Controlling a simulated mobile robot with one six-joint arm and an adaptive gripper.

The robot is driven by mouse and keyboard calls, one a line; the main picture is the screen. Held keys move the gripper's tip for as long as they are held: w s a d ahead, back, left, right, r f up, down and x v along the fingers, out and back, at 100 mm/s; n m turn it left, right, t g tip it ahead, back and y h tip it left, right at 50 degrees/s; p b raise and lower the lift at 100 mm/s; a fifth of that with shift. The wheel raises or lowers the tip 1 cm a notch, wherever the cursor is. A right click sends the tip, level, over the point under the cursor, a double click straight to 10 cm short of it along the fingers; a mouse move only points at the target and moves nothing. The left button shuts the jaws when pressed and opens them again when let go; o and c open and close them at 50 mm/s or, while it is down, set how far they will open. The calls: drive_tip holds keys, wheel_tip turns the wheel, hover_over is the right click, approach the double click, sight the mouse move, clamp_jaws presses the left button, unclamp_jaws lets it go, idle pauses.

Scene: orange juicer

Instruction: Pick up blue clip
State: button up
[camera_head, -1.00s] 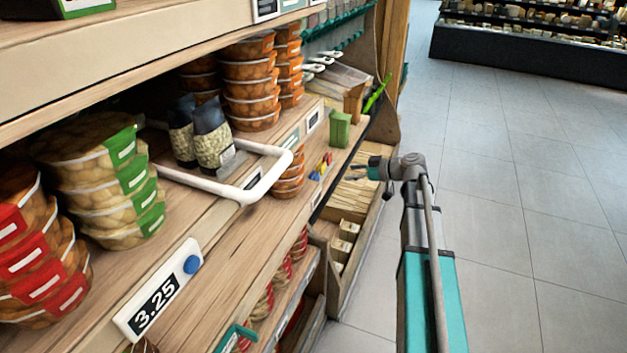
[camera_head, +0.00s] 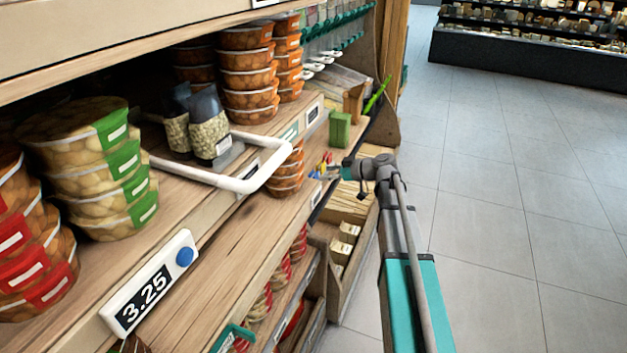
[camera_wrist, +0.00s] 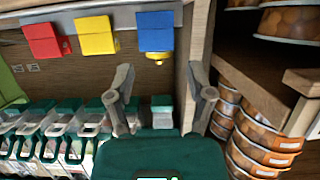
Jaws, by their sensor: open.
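The blue clip (camera_wrist: 156,32) is at the top of the wrist view, on the wooden shelf's front. A yellow clip (camera_wrist: 96,36) and a red clip (camera_wrist: 45,40) sit in a row to its left. In the head view the coloured clips are small, beside the gripper and partly hard to separate. My gripper (camera_wrist: 160,90) is open and empty in the wrist view, its two fingers apart. The blue clip lies ahead of the gap between them, and no contact shows. In the head view my gripper (camera_head: 338,171) is close to the clips at the shelf edge.
Green-topped packs (camera_wrist: 60,130) are at lower left. In the head view, a green box (camera_head: 340,129) stands behind the gripper and a white rail (camera_head: 245,183) juts out at left. The aisle floor (camera_head: 490,220) is clear.

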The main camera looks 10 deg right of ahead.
sight(315, 173)
drive_tip(key=shift+w+a, duration=0.1)
idle(0.3)
drive_tip(key=b+x, duration=0.1)
drive_tip(key=x, duration=0.3)
drive_tip(key=shift+w+f+b, duration=0.1)
drive_tip(key=shift+w+b, duration=0.05)
drive_tip(key=shift+b, duration=0.15)
drive_tip(key=shift+w+a+f, duration=0.1)
drive_tip(key=shift+w+a, duration=0.15)
drive_tip(key=shift+a, duration=0.1)
drive_tip(key=c, duration=0.5)
drive_tip(key=shift+c, duration=0.2)
